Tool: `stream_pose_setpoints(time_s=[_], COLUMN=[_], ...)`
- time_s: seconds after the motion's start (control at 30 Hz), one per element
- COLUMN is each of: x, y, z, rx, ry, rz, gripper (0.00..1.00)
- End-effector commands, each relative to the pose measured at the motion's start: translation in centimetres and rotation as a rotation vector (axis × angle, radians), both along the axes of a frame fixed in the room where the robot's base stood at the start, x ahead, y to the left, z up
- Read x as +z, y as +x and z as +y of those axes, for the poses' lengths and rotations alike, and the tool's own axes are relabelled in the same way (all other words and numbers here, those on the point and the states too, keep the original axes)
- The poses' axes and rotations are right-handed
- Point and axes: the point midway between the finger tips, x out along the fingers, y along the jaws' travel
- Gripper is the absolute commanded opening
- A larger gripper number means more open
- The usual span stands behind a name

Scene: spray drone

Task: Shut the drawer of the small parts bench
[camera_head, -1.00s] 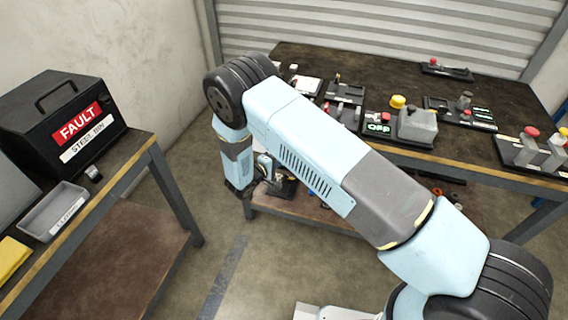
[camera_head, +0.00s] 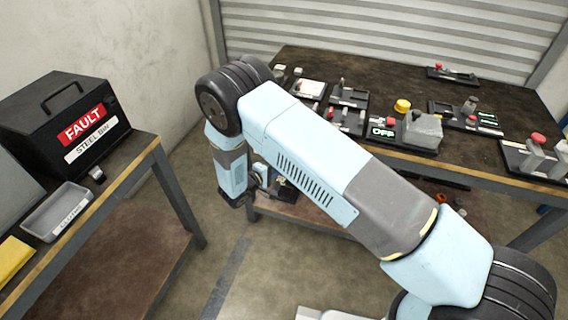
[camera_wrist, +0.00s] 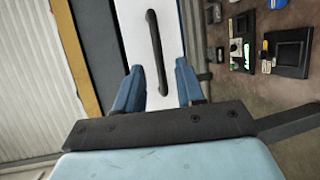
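A white drawer front (camera_wrist: 133,28) with a long black bar handle (camera_wrist: 154,45) fills the middle of the wrist view. It lies beside the wooden edge of a bench top. My gripper (camera_wrist: 159,85) is open, its two blue fingers apart in front of the white panel. The handle's near end shows between the fingers; I cannot tell whether they touch it. In the head view the bench (camera_head: 300,62) stands at the back right. My arm covers part of its front there, and I cannot make out the drawer or how far it stands out.
Switch and button panels stand on the bench, with a lower shelf (camera_head: 318,214) beneath. At left a second bench carries a black fault bin (camera_head: 50,118), a grey tray (camera_head: 58,212) and a yellow item (camera_head: 14,258). Open floor (camera_head: 225,250) lies between the benches.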

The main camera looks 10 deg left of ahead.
Motion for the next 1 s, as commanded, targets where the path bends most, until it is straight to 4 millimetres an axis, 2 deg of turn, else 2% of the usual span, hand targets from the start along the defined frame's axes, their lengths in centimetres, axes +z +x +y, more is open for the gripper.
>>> stream_pose_setpoints(time_s=[0.2,0.43,0.63,1.0], x=[0.8,1.4,1.7,1.7], y=[-4.0,-7.1,-8.3,-8.5], z=[2.0,3.7,4.2,4.3], rx=[0.003,0.002,0.000,-0.001], ry=[-0.001,0.000,-0.001,-0.002], rz=[0.001,0.000,0.000,0.001], gripper=[0.38,0.38,0.38,0.38])
